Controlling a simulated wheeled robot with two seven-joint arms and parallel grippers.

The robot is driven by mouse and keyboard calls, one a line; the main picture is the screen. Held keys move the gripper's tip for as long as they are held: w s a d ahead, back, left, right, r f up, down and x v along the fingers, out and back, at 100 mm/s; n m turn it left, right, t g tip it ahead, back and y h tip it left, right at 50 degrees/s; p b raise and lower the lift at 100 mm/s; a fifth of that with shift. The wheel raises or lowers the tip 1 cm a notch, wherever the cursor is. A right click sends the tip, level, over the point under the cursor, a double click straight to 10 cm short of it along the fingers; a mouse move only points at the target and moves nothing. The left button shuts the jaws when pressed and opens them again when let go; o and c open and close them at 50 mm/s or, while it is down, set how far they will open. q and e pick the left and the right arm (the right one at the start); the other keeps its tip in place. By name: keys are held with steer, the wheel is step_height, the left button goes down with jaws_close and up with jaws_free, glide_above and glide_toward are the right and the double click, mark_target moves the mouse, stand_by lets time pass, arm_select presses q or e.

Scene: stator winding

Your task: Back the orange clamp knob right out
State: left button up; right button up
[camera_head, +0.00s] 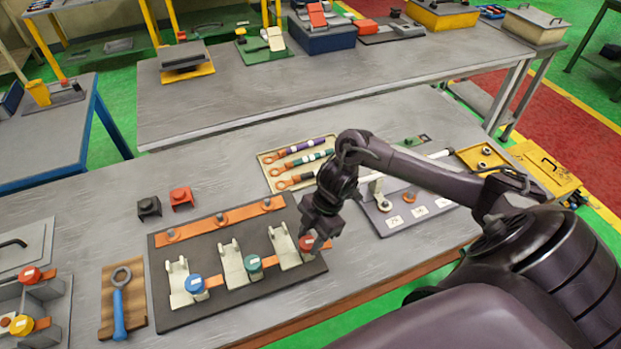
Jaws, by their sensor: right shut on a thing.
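A dark board (175,308) on the near table holds a row of three cream clamps with round knobs: a blue knob (194,284), a green knob (253,262) and a red-orange knob (306,243) at the right end. My right gripper (314,236) points down at the red-orange knob and is shut on it. Its fingers hide part of the knob, and the thread under it cannot be seen. The right-hand cream clamp (284,247) stands just left of the gripper. My left gripper is not in view.
An orange bar (243,212) with several studs runs along the board's back. A tray of coloured leads (270,170) and a grey plate (412,222) with labels lie close to my right arm. A blue-handled ring wrench (118,305) lies at the left.

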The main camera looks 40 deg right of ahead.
steer(key=shift+s+f+n+g+b, duration=0.2)
steer(key=shift+f+n+g+b, duration=0.15)
steer(key=shift+n, duration=0.25)
steer(key=o, duration=0.7)
steer(key=shift+c, duration=0.2)
steer(key=o, duration=0.3)
steer(key=shift+w+r, duration=0.1)
steer(key=shift+w, duration=0.05)
